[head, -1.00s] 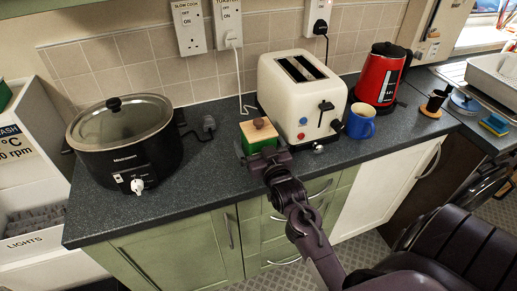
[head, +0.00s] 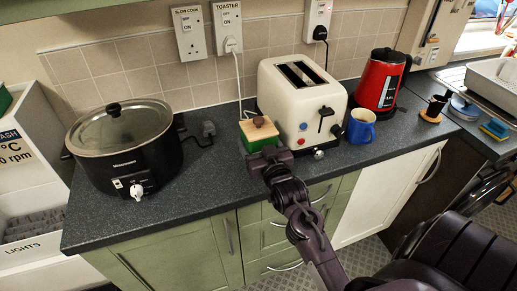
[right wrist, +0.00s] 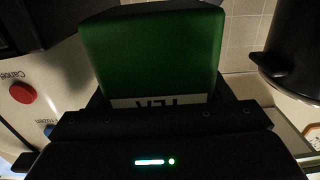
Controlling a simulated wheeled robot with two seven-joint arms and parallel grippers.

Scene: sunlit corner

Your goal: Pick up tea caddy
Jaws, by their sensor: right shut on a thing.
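The tea caddy is a green box with a wooden lid and round knob (head: 258,133), just left of the toaster in the head view. My right gripper (head: 267,155) is shut on its near lower part. In the right wrist view the green caddy (right wrist: 150,55) fills the space in front of my right gripper (right wrist: 163,108), and part of its "TEA" label shows upside down. The caddy looks upright. Its underside is hidden, so I cannot tell how far it is off the worktop. My left gripper is not in view.
A cream toaster (head: 299,105) stands close on the caddy's right, with a blue mug (head: 361,127) and red kettle (head: 381,80) beyond. A black slow cooker (head: 125,150) stands left. The dark worktop (head: 210,175) between cooker and caddy is mostly clear.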

